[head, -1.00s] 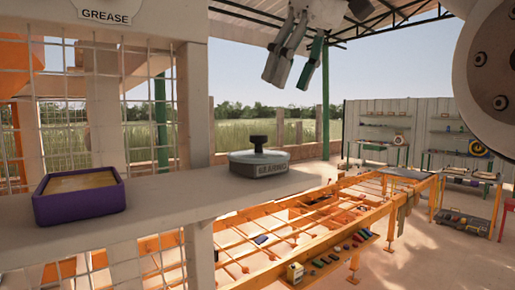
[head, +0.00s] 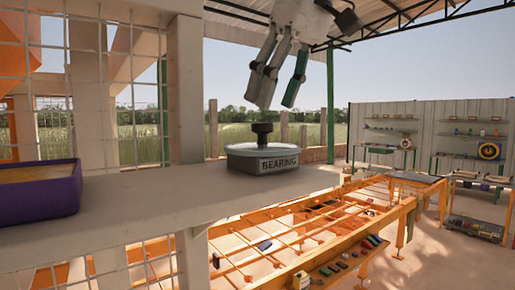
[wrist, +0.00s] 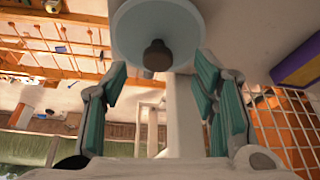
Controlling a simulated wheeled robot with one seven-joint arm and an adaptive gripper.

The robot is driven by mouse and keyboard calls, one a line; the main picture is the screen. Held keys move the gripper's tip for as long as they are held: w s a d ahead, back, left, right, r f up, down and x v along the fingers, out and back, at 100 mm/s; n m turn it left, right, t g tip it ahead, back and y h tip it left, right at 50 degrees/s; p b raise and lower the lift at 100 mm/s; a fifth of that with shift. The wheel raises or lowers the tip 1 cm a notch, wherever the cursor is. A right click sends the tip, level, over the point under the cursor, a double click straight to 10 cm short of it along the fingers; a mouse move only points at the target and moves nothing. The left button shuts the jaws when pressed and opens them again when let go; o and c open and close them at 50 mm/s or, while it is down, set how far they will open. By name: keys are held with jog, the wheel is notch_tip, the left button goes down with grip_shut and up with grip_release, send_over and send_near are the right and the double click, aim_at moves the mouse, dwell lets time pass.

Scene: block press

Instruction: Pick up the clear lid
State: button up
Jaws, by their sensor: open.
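The clear lid (head: 262,147) is a pale round cover with a dark knob (head: 262,130) on top. It sits on a grey round container labelled BEARING (head: 279,163), on the pale shelf (head: 140,195). In the wrist view the lid (wrist: 127,32) shows as a pale blue disc at the top, with its dark knob (wrist: 157,55) lying between the finger lines. My gripper (head: 279,104) is open and empty, just above the knob and slightly to its right in the head view. The wrist view shows the green-padded fingers of my gripper (wrist: 160,72) spread apart.
A purple tray (head: 60,198) with yellowish contents stands on the shelf to the left; it also shows in the wrist view (wrist: 297,62). A white post and wire mesh (head: 140,90) stand behind the shelf. An orange frame table (head: 290,235) lies lower beyond.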

aim_at(263, 124)
jog(key=shift+w+p+x, duration=0.15)
jog(key=shift+p+x, duration=0.25)
jog(key=shift+x, duration=1.15)
jog(key=shift+w+p+x, duration=0.2)
jog(key=shift+p+x, duration=0.15)
jog(key=shift+x, duration=1.25)
jog(key=shift+a+r, duration=0.15)
jog(key=shift+r, duration=0.05)
grip_shut()
